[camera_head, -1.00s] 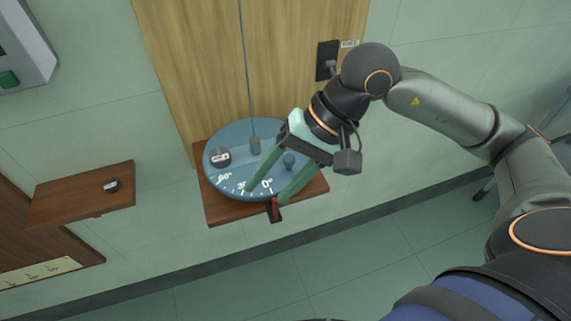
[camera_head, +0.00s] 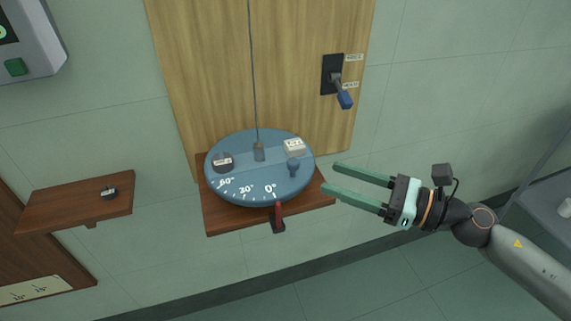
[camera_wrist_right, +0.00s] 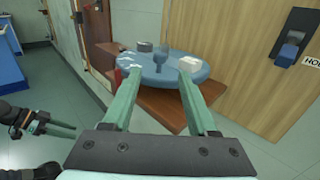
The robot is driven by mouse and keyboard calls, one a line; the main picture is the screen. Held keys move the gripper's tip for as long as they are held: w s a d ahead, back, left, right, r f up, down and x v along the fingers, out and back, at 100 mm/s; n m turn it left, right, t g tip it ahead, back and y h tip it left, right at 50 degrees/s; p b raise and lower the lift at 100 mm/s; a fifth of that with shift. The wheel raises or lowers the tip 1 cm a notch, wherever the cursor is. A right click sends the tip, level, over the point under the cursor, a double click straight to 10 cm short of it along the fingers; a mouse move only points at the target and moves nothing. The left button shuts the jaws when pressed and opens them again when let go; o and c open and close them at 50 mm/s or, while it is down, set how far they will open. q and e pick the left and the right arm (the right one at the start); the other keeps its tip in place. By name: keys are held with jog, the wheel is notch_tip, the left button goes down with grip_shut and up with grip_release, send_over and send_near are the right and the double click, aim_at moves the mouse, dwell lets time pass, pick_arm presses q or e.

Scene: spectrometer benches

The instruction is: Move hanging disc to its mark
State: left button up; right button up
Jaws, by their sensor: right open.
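The blue hanging disc (camera_head: 240,178) hangs level from a thin rod, over a small wooden shelf. Its white scale shows 60°, 30° and 0°. The 0° mark faces the front, close to a red pointer (camera_head: 278,209) on a black foot at the shelf edge. A blue knob (camera_head: 293,168) stands on the disc's right part. My right gripper (camera_head: 330,177) is open and empty, just right of the disc and apart from it. In the right wrist view the disc (camera_wrist_right: 160,72) lies beyond its fingers. My left gripper (camera_wrist_right: 62,131) shows small at the left there; its opening is unclear.
A wooden wall shelf (camera_head: 70,208) at left holds a small dark piece (camera_head: 109,193). A blue-handled lever switch (camera_head: 344,98) is on the wall panel. The floor in front is clear.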

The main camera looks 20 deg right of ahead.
aim_at(288, 162)
jog(key=p+x, duration=0.5)
jog(key=x, duration=0.6)
jog(key=shift+w+a+r, duration=0.1)
jog(key=shift+w+r, duration=0.05)
jog(key=shift+w, duration=0.05)
jog(key=shift+w+a+p, duration=0.35)
jog(key=shift+a+p, duration=0.05)
jog(key=shift+a, duration=0.05)
pick_arm(q)
jog(key=shift+n+y, duration=0.3)
jog(key=shift+y, duration=0.1)
jog(key=a+r, duration=0.1)
jog(key=s+a+r, duration=0.1)
jog(key=a+r, duration=0.1)
jog(key=shift+r, duration=0.3)
jog(key=shift+s, duration=0.1)
pick_arm(e)
jog(key=shift+c, duration=0.3)
grip_shut()
